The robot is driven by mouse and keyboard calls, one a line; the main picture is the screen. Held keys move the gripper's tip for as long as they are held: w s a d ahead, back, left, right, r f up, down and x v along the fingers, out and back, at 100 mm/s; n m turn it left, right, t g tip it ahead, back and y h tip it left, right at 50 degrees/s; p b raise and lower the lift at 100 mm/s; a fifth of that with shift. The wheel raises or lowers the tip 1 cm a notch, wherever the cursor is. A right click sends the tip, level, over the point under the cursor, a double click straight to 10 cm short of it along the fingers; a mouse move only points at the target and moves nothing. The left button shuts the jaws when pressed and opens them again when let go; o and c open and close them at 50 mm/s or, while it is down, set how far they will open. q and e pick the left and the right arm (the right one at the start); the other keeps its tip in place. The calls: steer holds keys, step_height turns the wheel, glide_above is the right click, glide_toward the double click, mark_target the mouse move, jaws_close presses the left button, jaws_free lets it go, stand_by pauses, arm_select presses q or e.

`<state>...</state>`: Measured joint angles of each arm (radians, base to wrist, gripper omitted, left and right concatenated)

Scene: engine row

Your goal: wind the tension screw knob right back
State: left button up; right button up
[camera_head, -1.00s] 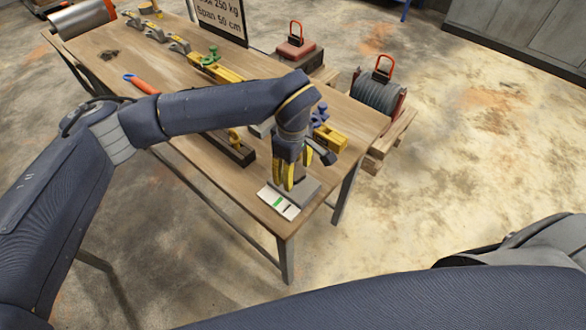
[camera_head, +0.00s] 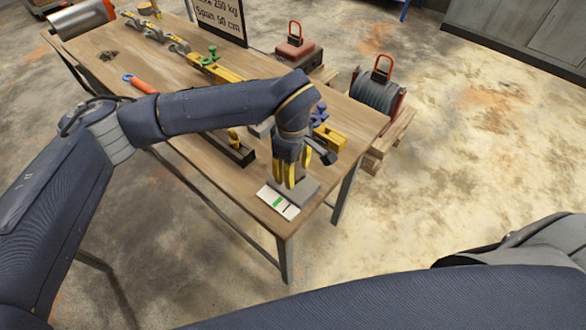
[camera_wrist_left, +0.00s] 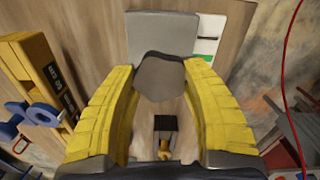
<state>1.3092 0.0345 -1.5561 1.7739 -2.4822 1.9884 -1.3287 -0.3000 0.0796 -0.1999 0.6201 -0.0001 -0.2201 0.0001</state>
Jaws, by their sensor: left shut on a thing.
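My left gripper (camera_head: 289,184) points down at the near right corner of the workbench, over a grey block (camera_head: 308,187). In the left wrist view its yellow fingers stand on both sides of a dark grey rounded piece (camera_wrist_left: 159,78), which looks like the tension screw knob. The gripper is shut on it. The grey block also shows in the left wrist view (camera_wrist_left: 160,32), just beyond the knob. In the head view the fingers hide the knob. A white card with a green bar (camera_head: 278,202) lies beside the block. My right gripper is not in view.
The wooden workbench (camera_head: 185,75) carries a yellow beam (camera_head: 226,74), an orange-handled tool (camera_head: 141,84), a dark bar (camera_head: 236,153) and a yellow block with blue parts (camera_head: 329,138) close to my wrist. A cable reel (camera_head: 378,92) stands on a pallet beyond the bench.

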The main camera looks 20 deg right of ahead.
arm_select(q)
steer(key=shift+w+a+n, duration=0.15)
steer(key=shift+n, duration=0.25)
steer(key=n, duration=0.5)
steer(key=shift+a+f+n, duration=0.1)
steer(key=shift+n, duration=0.2)
steer(key=n, duration=0.3)
steer(key=shift+s+n, duration=0.2)
steer(key=shift+n, duration=0.1)
steer(key=n, duration=0.3)
steer(key=shift+n, duration=0.3)
steer(key=n, duration=0.7)
steer(key=shift+s, duration=0.2)
steer(key=n, duration=0.5)
steer(key=shift+s+d+n, duration=0.1)
steer(key=shift+d+n, duration=0.1)
steer(key=shift+n, duration=0.1)
steer(key=shift+n, duration=0.5)
steer(key=shift+d, duration=0.1)
